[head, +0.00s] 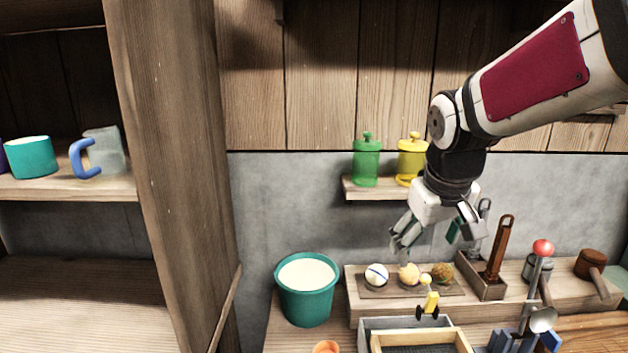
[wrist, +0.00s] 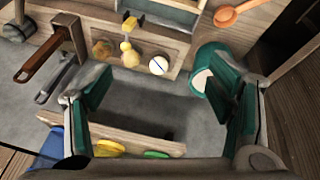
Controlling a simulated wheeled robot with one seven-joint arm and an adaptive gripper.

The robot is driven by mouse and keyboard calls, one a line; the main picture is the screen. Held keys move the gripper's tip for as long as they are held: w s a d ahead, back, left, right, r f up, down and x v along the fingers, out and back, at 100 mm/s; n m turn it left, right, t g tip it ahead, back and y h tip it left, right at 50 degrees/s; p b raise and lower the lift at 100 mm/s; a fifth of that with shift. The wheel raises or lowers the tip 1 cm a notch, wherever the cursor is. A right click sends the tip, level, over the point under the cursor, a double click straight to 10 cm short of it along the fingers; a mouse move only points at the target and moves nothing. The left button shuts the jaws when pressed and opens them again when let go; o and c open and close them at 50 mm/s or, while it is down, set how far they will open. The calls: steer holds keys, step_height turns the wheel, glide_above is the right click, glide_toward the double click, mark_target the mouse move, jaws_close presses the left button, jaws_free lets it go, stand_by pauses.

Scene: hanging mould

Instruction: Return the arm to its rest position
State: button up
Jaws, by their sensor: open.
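My arm comes in from the upper right in the head view, with a maroon panel on its upper link. My gripper (head: 432,236) hangs from it, pointing down, in front of the grey wall and above the small balls on the bench. In the wrist view my gripper (wrist: 160,105) shows its two green-padded fingers wide apart, with nothing between them. It touches nothing that I can see.
A teal bucket (head: 308,290) with pale contents stands left of the gripper. A small shelf (head: 375,193) holds a green jar (head: 367,162) and a yellow jar (head: 411,158) close behind the arm. A tool box (head: 481,280) stands right. A wooden post (head: 172,180) rises left.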

steer(key=s+r+m+p, duration=0.1)
steer(key=s+r+p, duration=0.1)
steer(key=s, duration=1.1)
steer(key=s+r+m+y+p, duration=0.1)
steer(key=s+r+p, duration=0.1)
steer(key=s, duration=1.1)
steer(key=shift+s+m, duration=0.3)
steer(key=shift+a, duration=0.1)
